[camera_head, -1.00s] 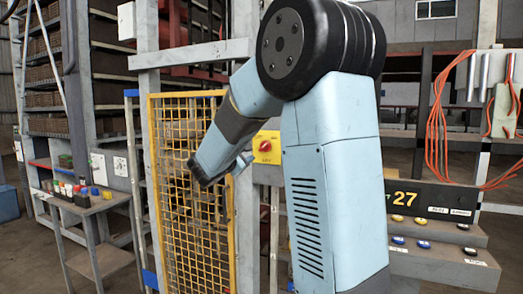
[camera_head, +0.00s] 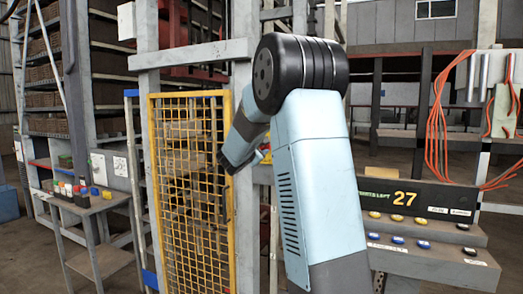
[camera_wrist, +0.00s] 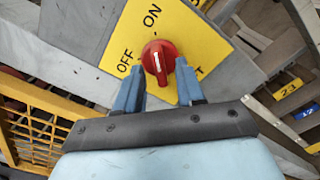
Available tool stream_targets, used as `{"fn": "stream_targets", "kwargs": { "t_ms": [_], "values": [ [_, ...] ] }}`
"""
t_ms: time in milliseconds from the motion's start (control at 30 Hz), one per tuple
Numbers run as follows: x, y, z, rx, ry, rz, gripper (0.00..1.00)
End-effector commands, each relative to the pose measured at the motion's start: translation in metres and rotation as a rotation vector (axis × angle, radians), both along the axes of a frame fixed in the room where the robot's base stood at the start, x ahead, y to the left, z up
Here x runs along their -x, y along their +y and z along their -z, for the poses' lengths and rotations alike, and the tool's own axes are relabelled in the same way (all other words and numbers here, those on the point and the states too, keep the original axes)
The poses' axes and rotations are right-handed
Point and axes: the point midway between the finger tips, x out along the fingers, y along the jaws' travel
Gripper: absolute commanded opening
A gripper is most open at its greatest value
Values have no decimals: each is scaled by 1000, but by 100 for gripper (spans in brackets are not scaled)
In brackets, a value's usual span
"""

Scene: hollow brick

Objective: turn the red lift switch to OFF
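The red lift switch (camera_wrist: 159,57) is a round knob with a white mark on a yellow plate (camera_wrist: 190,30) in the wrist view. ON is printed above the knob and OFF to its left; another word at lower right is partly hidden by a finger. The white mark runs roughly up and down the picture, towards ON. My gripper (camera_wrist: 158,84) is open, one blue finger on either side just below the knob. I cannot tell whether a finger touches it. In the head view my arm hides most of the switch.
A yellow mesh gate (camera_head: 190,190) stands left of my arm. A grey post (camera_head: 243,200) stands beside it. A stepped grey stand (camera_head: 430,260) with several coloured discs and a sign reading 27 is at right, near hanging orange cables (camera_head: 437,120). A small cart (camera_head: 95,205) is at left.

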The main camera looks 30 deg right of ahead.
Motion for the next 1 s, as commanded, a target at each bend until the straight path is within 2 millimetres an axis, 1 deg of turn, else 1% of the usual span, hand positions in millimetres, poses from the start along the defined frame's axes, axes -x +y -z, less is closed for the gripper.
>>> {"fn": "stream_targets", "kwargs": {
  "t_ms": [100,367,767,967,1000],
  "values": [
    [-3,-4,0,0,0,1,38],
    [-3,-5,0,0,0,1,38],
    [-3,-5,0,0,0,3,1],
    [-2,-6,0,0,0,3,0],
    [-2,-8,0,0,0,3,0]
  ]
}}
